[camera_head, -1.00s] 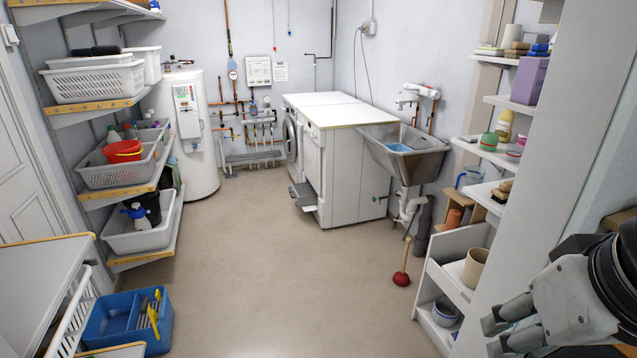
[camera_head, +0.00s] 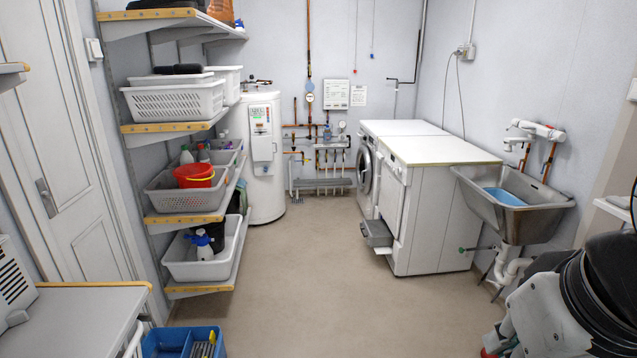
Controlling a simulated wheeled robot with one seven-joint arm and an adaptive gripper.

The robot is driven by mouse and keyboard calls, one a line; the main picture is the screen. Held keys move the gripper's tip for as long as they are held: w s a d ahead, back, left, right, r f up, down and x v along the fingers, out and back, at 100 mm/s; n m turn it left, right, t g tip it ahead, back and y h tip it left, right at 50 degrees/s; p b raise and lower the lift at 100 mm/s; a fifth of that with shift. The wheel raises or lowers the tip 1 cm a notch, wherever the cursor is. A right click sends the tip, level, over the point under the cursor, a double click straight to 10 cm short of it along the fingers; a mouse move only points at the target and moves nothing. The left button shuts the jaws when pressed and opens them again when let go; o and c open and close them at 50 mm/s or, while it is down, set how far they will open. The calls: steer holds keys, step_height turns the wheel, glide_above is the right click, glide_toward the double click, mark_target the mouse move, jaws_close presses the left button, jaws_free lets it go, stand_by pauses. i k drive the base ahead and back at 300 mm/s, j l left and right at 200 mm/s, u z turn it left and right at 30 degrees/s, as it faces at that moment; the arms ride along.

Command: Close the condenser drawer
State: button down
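The condenser drawer (camera_head: 377,234) is a grey box low on the front of the white dryer (camera_head: 430,235). It sticks out to the left of the dryer's front face, just above the floor. My gripper (camera_head: 503,338) is at the lower right, close to the camera and well apart from the drawer. Its fingers are partly cut off and hard to make out, so its opening is unclear. No thing shows in its grasp.
A steel sink (camera_head: 510,210) with pipes below stands right of the dryer. Shelves with baskets (camera_head: 195,190) line the left. A blue caddy (camera_head: 180,340) is at the lower left. The floor (camera_head: 320,270) in the middle is clear.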

mark_target(377, 234)
steer(key=i+u, duration=0.15)
steer(key=i, duration=1.8)
steer(key=i+z, duration=0.15)
steer(key=i, duration=0.35)
steer(key=i+j+z, duration=0.15)
steer(key=i, duration=0.35)
steer(key=i+j+z, duration=0.15)
steer(key=i, duration=0.35)
steer(key=i+j+z, duration=0.1)
steer(key=i, duration=0.4)
steer(key=j, duration=0.1)
